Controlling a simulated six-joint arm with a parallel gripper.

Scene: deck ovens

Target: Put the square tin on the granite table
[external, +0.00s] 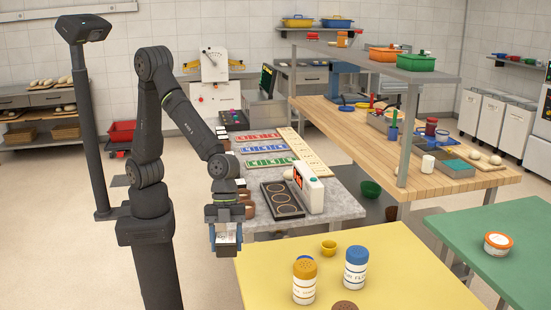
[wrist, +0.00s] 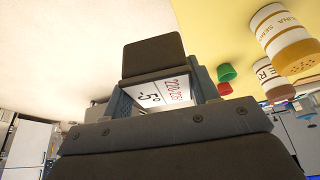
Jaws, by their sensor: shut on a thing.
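My gripper (external: 225,238) hangs fingers down over the floor, left of the yellow table and in front of the granite table (external: 346,207). It is shut on a white printed thing (wrist: 165,93), whose flat face shows dark and red markings between the jaws in the wrist view. Only part of this thing shows, so I cannot tell whether it is the square tin. No other square tin is clearly recognisable. The granite table has a grey speckled top, with some bare surface near its front right corner.
A black tray with three rings (external: 283,199) and a white device with red digits (external: 308,188) stand on the granite table. Coloured panels lie farther back. A shelf post rises right of the granite table.

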